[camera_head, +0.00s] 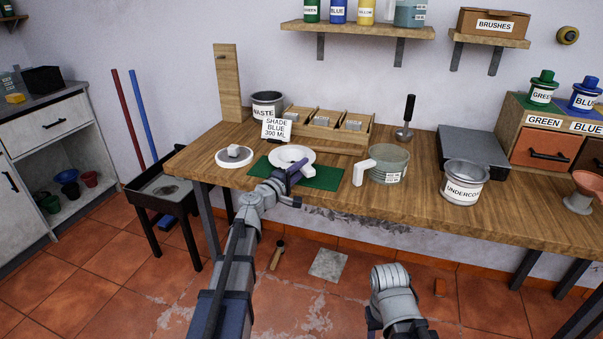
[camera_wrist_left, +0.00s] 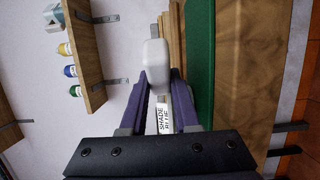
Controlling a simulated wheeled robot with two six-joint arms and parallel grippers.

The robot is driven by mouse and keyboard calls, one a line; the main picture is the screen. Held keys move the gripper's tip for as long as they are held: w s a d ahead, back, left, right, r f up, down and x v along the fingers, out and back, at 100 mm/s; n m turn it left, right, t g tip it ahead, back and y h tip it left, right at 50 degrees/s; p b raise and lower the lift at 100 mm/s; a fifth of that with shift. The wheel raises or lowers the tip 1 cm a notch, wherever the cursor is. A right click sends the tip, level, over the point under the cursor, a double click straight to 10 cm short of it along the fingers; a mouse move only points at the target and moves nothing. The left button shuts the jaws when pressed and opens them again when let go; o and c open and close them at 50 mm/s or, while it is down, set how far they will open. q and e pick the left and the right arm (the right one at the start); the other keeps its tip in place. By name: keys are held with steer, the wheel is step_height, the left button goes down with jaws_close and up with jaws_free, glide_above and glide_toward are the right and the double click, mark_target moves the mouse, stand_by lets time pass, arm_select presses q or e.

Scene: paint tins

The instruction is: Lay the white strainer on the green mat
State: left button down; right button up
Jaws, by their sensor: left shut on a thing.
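My left gripper (camera_head: 287,174) is shut on the strainer's handle side. In the left wrist view the strainer (camera_wrist_left: 156,62) shows edge-on between the purple fingers (camera_wrist_left: 164,88). The mat (camera_wrist_left: 201,60) lies to its right there, with a gap that suggests the strainer is just above it. The gripper hides part of the mat. Of my right arm only links show at the bottom of the head view.
A sign (camera_head: 276,129) and wooden box (camera_head: 330,133) are behind. A grey-green pot (camera_head: 391,166) with a white handle stands right; an undercoat tin (camera_head: 464,188) is farther right. The wooden table's (camera_head: 420,205) front strip is clear.

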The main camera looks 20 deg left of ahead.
arm_select(q)
steer(key=shift+f, duration=0.1)
steer(key=c, duration=0.6)
jaws_free()
steer(key=shift+c, duration=0.2)
steer(key=shift+r, duration=0.3)
steer(key=v, duration=1.2)
steer(key=shift+f, duration=0.1)
